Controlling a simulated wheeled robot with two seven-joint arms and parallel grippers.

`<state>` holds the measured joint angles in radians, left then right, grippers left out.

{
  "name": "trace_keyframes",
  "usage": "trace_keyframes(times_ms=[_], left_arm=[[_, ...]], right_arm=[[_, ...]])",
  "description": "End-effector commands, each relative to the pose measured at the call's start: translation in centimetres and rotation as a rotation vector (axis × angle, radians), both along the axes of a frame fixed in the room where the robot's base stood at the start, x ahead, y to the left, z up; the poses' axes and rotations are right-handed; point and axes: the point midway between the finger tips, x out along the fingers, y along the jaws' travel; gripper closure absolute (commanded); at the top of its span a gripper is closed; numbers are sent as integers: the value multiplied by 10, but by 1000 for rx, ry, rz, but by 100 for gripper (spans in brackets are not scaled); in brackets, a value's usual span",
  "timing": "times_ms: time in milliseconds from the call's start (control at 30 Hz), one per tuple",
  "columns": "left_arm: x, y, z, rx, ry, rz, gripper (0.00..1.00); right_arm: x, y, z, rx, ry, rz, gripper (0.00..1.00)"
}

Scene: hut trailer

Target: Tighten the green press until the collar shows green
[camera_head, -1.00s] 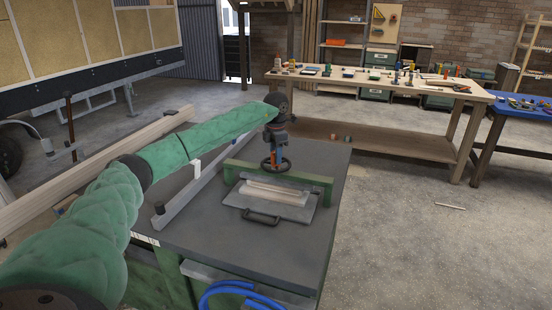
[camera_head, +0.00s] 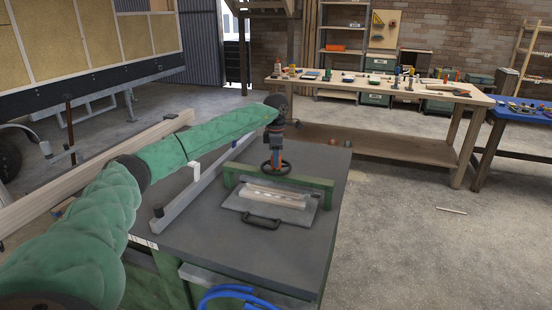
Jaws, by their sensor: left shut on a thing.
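The green press (camera_head: 320,183) is a low green frame on the dark top of a green bench. Its black handwheel (camera_head: 276,168) sits above the crossbar. Below it, light wooden pieces (camera_head: 272,196) lie on a grey plate (camera_head: 295,216) with a black handle. My left arm reaches in from the left, and my left gripper (camera_head: 277,152) is over the handwheel, pointing down, shut on it. An orange-red part shows at the gripper. The collar is hidden or too small to make out, so its colour cannot be told. My right gripper is out of view.
A grey fence rail (camera_head: 185,196) runs along the bench top (camera_head: 215,246) left of the press. Blue hoses (camera_head: 232,293) hang at the bench front. A long wooden workbench (camera_head: 440,94) with tools stands behind, and a blue table (camera_head: 520,112) at right.

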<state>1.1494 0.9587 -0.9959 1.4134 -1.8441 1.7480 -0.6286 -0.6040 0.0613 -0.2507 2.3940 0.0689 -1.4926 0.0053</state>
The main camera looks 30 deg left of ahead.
Motion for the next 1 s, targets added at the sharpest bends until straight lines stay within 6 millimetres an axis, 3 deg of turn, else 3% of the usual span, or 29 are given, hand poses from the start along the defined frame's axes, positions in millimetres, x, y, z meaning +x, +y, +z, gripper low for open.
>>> trace_keyframes(times_ms=[167,200,300,667,1000], left_arm=[[0,1,2,-1,-3,2,89],[0,1,2,-1,-3,3,65],[0,1,2,0,-2,3,45],[0,0,4,-1,-3,2,45],[1,1,51,-1,-4,3,45]], right_arm=[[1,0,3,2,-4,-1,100],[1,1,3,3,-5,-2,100],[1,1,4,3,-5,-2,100],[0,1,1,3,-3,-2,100],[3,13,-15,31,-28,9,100]])
